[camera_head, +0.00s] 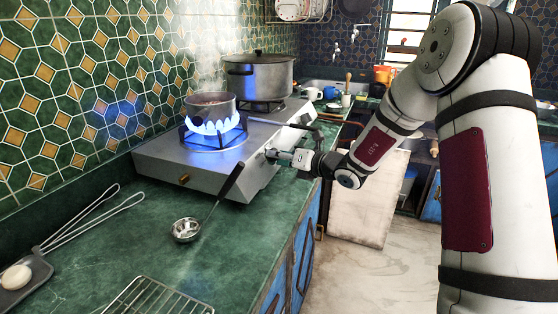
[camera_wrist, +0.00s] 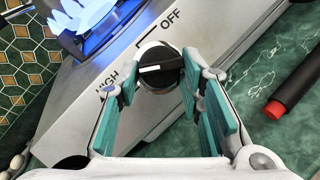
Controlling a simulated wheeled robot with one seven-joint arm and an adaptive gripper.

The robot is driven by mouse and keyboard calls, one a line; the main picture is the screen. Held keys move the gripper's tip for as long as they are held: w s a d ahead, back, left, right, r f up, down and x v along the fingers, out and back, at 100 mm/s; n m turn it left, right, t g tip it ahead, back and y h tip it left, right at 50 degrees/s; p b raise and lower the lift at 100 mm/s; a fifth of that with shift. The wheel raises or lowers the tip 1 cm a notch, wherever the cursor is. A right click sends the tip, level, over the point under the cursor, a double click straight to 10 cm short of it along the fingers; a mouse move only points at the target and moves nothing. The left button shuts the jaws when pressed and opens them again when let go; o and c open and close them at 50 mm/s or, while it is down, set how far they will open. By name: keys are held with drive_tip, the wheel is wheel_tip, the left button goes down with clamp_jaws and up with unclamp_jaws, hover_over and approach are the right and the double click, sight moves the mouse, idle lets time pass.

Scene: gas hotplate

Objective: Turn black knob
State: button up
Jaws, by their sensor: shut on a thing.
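The black knob (camera_wrist: 160,66) is on the front panel of the grey gas hotplate (camera_wrist: 215,40), with a pale line across its face. In the wrist view the line lies roughly level, between the printed words HIGH at left and OFF at upper right. My gripper (camera_wrist: 160,80) is shut on the knob, one teal finger on each side. In the head view my gripper (camera_head: 275,155) is at the hotplate's right front side and the knob cannot be made out clearly. The near burner (camera_head: 213,138) has a tall blue flame under a small pot (camera_head: 210,104).
A large lidded pot (camera_head: 259,77) stands on the far burner. A ladle (camera_head: 187,230) lies on the green counter (camera_head: 120,240), its dark handle resting near the hotplate's front. Tongs (camera_head: 95,215) and a wire rack (camera_head: 155,298) are nearer. Open floor is at right.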

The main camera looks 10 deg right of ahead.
drive_tip(key=n, duration=0.1)
drive_tip(key=n+y+b, duration=0.2)
drive_tip(key=n, duration=0.1)
drive_tip(key=shift+w+d+f, duration=0.1)
drive_tip(key=shift+d+f, duration=0.05)
drive_tip(key=shift+f, duration=0.1)
drive_tip(key=shift+n+g+y+b, duration=0.6)
drive_tip(key=shift+n+y+b, duration=0.3)
drive_tip(key=shift+n, duration=1.1)
drive_tip(key=o, duration=1.1)
drive_tip(key=shift+r, duration=0.1)
drive_tip(key=shift+o, duration=0.2)
drive_tip(key=shift+d, duration=0.1)
drive_tip(key=f+v, duration=0.1)
drive_tip(key=v, duration=1)
drive_tip(key=shift+s+d+r, duration=0.25)
drive_tip(key=shift+d+r, duration=0.15)
drive_tip(key=shift+r, duration=0.05)
